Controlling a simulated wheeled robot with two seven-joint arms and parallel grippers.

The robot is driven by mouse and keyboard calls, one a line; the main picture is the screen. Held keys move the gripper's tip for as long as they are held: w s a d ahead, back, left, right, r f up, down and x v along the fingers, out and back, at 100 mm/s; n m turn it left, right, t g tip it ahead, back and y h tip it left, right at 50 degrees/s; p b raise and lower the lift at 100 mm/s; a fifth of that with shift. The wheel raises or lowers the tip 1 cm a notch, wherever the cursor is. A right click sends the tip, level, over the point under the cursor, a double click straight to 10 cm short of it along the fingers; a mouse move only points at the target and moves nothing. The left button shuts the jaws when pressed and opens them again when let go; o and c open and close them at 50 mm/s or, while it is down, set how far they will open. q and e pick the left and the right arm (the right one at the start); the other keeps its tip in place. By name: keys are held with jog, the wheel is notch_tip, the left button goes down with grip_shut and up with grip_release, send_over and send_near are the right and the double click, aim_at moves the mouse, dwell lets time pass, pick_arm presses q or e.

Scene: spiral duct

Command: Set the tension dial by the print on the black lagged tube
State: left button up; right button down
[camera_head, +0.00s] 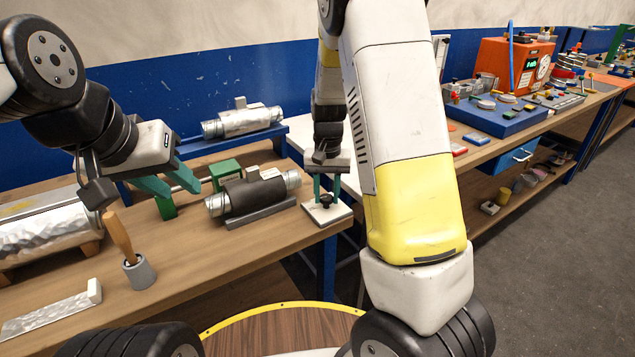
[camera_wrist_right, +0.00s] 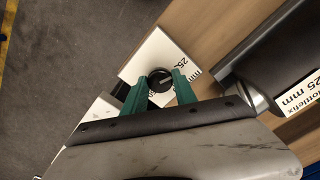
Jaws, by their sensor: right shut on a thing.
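The black lagged tube (camera_head: 252,197) lies in a grey cradle near the bench's right end. It also shows in the right wrist view (camera_wrist_right: 255,42), with a white label (camera_wrist_right: 300,92) reading "25 mm". The tension dial is a black knob (camera_wrist_right: 159,80) on a white plate (camera_wrist_right: 152,52) at the bench corner. "25" is printed on the plate beside the knob; the rest is partly hidden. My right gripper (camera_head: 326,192) points down, shut on the knob, with green fingers on both sides (camera_wrist_right: 159,86). My left gripper (camera_head: 170,183) is open and empty, left of the tube.
A silver tube (camera_head: 242,121) rests on a blue shelf behind. A larger silver duct (camera_head: 45,225) lies at the left. A wooden-handled tool stands in a grey cup (camera_head: 139,272). A second bench with an orange device (camera_head: 513,65) stands at the right.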

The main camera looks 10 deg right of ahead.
aim_at(326, 197)
dwell(0.3)
jog(key=c, duration=1)
grip_release()
jog(key=shift+r, duration=0.15)
notch_tip(326, 197, up, 8)
jog(key=shift+f, duration=0.25)
jog(key=shift+r, duration=0.1)
